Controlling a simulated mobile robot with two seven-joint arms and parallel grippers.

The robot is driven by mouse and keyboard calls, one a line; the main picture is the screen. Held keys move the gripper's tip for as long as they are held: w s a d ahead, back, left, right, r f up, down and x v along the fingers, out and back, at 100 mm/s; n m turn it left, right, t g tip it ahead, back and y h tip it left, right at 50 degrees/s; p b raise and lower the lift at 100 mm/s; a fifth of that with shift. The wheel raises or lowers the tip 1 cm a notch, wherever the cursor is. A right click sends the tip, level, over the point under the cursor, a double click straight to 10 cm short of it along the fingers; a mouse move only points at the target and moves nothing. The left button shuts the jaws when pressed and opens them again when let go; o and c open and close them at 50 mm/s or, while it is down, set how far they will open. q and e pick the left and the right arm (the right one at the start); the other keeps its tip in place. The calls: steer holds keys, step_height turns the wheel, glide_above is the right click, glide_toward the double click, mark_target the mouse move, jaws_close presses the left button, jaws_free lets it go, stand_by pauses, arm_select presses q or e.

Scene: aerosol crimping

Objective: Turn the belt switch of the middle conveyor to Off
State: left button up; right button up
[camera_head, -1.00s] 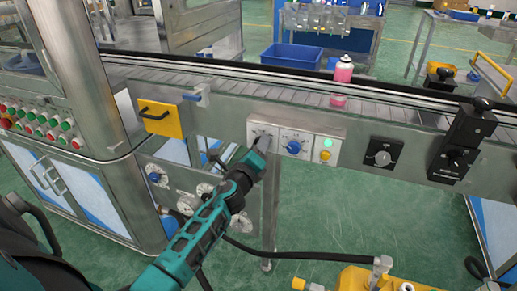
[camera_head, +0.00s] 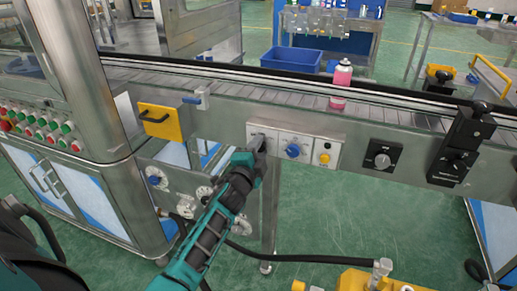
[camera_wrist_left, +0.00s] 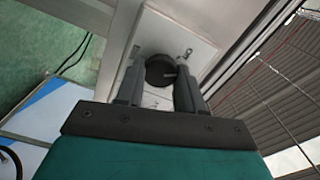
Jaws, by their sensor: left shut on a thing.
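My left gripper (camera_head: 261,146) is at the panel's left section and covers the switch there in the head view. In the left wrist view a dark round knob (camera_wrist_left: 159,70) sits between the fingers of my left gripper (camera_wrist_left: 159,86), which is shut on it. Which way this knob points cannot be read. My right gripper is not in view.
A pink spray can (camera_head: 341,80) stands on the conveyor belt (camera_head: 270,95). A yellow plate with a black handle (camera_head: 160,120) and a black dial box (camera_head: 381,159) flank the panel. A steel cabinet (camera_head: 75,190) is at left. Yellow equipment (camera_head: 360,281) stands below right.

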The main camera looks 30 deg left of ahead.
arm_select(q)
steer(key=n+p, duration=0.1)
steer(key=n, duration=0.3)
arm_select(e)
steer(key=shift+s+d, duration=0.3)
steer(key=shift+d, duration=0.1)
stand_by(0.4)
arm_select(q)
steer(key=o, duration=1)
steer(key=shift+o, duration=0.2)
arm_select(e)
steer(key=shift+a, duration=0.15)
